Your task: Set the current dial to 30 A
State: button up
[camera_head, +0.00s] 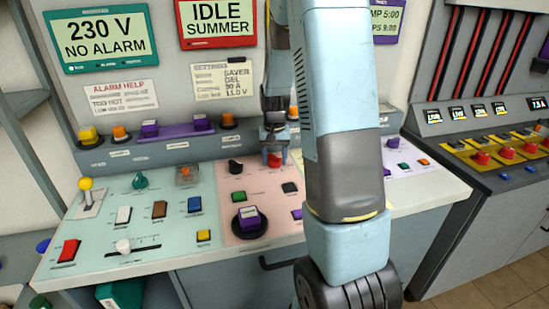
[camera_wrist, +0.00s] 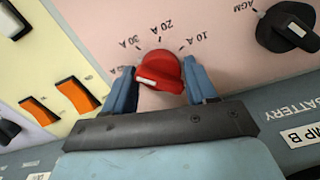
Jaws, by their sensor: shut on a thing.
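The red current dial (camera_wrist: 160,66) sits on the pink panel in the wrist view, where the picture is turned over. Labels 10 A, 20 A and 30 A arc around it, and another label at the left is partly hidden by a finger. The dial's white mark lies on its lower left side, toward that hidden label and past 30 A. My gripper (camera_wrist: 159,72) is shut on the dial, one finger on each side. In the head view my gripper (camera_head: 275,147) reaches down over the red dial (camera_head: 274,160), which is small there.
A black knob marked AGM (camera_wrist: 289,32) is beside the dial. Orange rocker switches (camera_wrist: 73,94) lie on the cream panel. A blue-grey ledge (camera_wrist: 270,120) lies close behind my gripper.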

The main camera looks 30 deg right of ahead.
aim_at(274, 156)
jog(key=shift+m, duration=2)
jog(key=o, duration=0.9)
notch_tip(274, 156, up, 14)
jog(key=shift+f, duration=0.15)
